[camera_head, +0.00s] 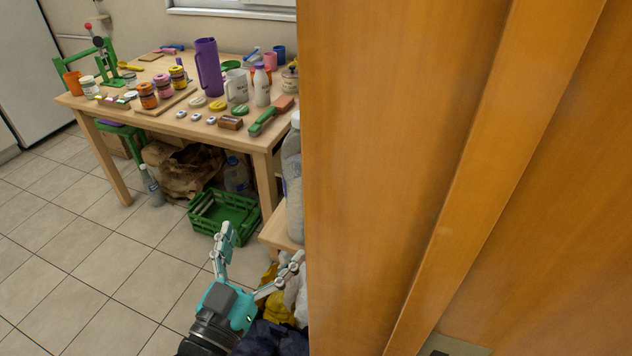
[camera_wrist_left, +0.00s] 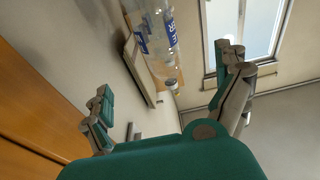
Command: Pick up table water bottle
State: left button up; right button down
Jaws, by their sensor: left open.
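A large clear water bottle (camera_head: 292,185) stands upright on a small wooden surface (camera_head: 275,236), partly hidden by the wooden panel to its right. In the left wrist view the bottle appears beyond the gap between the spread fingers (camera_wrist_left: 166,75). My right gripper is not in view.
A wooden table (camera_head: 100,100) holds jars, a purple jug (camera_head: 208,67) and a white bottle (camera_head: 262,86). A green crate (camera_head: 222,222) and a paper bag (camera_head: 182,170) are on the floor. A tall wooden panel (camera_head: 400,150) blocks the right. Tiled floor is clear at left.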

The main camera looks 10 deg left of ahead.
aim_at(294, 186)
pick_arm(q)
jog(key=x, duration=0.3)
jog(key=p+x, duration=0.1)
jog(key=x, duration=0.6)
jog(key=shift+w+r+p, duration=0.35)
jog(key=shift+p, duration=0.05)
jog(key=shift+x, duration=0.9)
jog(key=p+x, duration=0.1)
jog(key=x, duration=0.3)
jog(key=shift+w+d+f, duration=0.1)
jog(key=shift+w+d, duration=0.15)
jog(key=c, duration=1.6)
jog(key=shift+s+r, duration=0.1)
jog(key=shift+r, duration=0.2)
jog(key=shift+c, duration=0.6)
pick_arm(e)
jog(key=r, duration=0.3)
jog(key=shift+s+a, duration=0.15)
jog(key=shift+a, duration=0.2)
